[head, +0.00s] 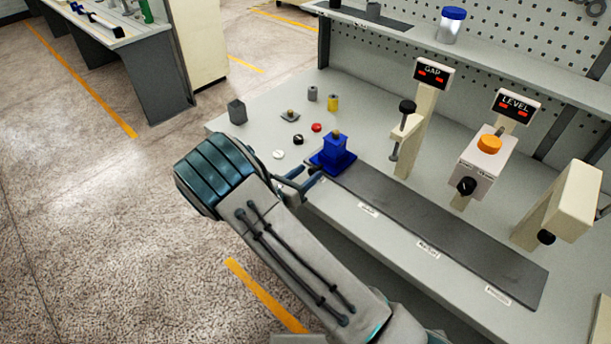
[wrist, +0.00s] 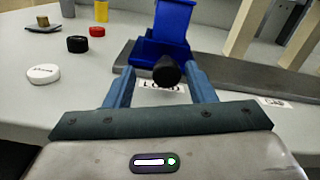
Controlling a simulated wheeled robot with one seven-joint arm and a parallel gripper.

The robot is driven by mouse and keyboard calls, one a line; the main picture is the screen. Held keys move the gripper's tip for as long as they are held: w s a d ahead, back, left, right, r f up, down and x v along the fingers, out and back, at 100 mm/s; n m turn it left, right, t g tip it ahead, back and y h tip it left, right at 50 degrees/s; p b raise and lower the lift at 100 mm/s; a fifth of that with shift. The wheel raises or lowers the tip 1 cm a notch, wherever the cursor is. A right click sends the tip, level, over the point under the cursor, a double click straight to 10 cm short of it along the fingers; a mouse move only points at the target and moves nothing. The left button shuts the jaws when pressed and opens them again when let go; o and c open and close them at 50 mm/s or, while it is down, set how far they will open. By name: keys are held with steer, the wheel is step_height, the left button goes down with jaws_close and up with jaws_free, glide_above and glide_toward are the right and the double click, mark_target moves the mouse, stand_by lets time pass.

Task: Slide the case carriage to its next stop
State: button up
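The case carriage (head: 333,154) is a blue block with a brass-coloured top piece. It sits at the left end of a dark grey track (head: 440,225), and it also shows in the wrist view (wrist: 172,22). A black round knob (wrist: 167,70) sticks out of its front towards me. My gripper (head: 308,180) is at the carriage's front. In the wrist view its two blue fingers (wrist: 160,76) stand apart on either side of the knob, with a visible gap at the left. A white label, partly hidden by the knob, lies below it.
More white labels (head: 428,249) line the track's front edge. The track right of the carriage is clear. Behind it stand the GAP post (head: 410,130), the LEVEL station (head: 484,165) and a beige post (head: 560,205). Small discs and cylinders (head: 317,127) lie left on the bench.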

steer(key=shift+s, duration=0.1)
steer(key=b+v, duration=0.2)
steer(key=v, duration=1.1)
steer(key=shift+s+a+b, duration=0.2)
steer(key=shift+a+b, duration=0.1)
steer(key=shift+b, duration=0.05)
steer(key=s+d+r+m+g+y, duration=0.1)
steer(key=s+d+r+m+g, duration=0.2)
steer(key=d+r+m+g, duration=0.45)
steer(key=s+d+r+m+g+y, duration=0.1)
steer(key=s+d+r+m+g, duration=0.3)
steer(key=d+m, duration=0.6)
steer(key=s+d+r+m+y, duration=0.2)
steer(key=s+d+m+y, duration=0.1)
steer(key=s+m+y, duration=0.2)
steer(key=s+d+r+m+t+y, duration=0.1)
steer(key=s+d+r+m+y, duration=0.2)
steer(key=m, duration=0.5)
steer(key=s+d+y, duration=0.1)
steer(key=s+y, duration=0.1)
steer(key=s, duration=0.1)
steer(key=shift+s, duration=0.2)
